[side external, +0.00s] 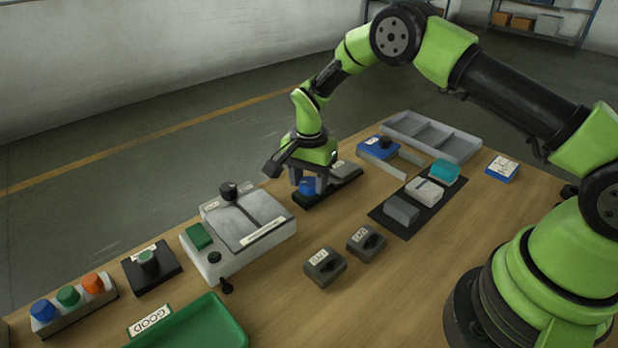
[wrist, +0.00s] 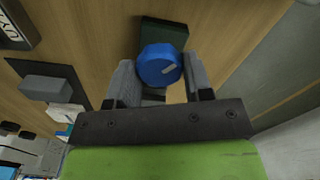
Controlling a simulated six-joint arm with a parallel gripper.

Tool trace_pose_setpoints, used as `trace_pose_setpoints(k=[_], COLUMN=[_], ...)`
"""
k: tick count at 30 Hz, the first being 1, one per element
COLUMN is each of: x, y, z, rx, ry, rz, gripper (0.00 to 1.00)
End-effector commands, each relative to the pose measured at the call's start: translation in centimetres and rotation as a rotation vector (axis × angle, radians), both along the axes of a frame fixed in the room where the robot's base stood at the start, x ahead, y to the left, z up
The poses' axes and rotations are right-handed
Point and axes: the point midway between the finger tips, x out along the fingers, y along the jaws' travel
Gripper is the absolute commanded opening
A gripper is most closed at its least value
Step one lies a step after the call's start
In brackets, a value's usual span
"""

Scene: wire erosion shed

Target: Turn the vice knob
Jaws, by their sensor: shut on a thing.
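The vice (side external: 345,172) is a low dark block with grey parts near the back of the table. Its blue round knob (side external: 306,187) is at the near end. In the wrist view the knob (wrist: 157,62) faces the camera with a pale slanted mark, in front of a dark green end of the vice (wrist: 163,32). My gripper (side external: 308,180) points down over the knob. In the wrist view its two grey fingers (wrist: 159,80) stand on both sides of the knob, shut on it. My gripper hides part of the vice in the side view.
A white fixture (side external: 240,232) with black knobs stands just left of the vice. A dark mat (side external: 383,216) with several blocks lies to the right. Two grey labelled blocks (side external: 325,267) stand in front. A green tray (side external: 205,322) is at the front left.

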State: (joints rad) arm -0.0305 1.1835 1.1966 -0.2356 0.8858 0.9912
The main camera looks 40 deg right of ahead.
Motion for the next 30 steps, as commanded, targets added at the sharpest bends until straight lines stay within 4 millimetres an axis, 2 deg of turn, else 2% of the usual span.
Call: trace_pose_setpoints(k=[11, 30], x=[-0.02, -0.05], y=[0.02, 0.02], z=[0.01, 0.0], rx=[0.002, 0.003], ry=[0.002, 0.003], rz=[0.136, 0.723], gripper=[0.23, 0.23])
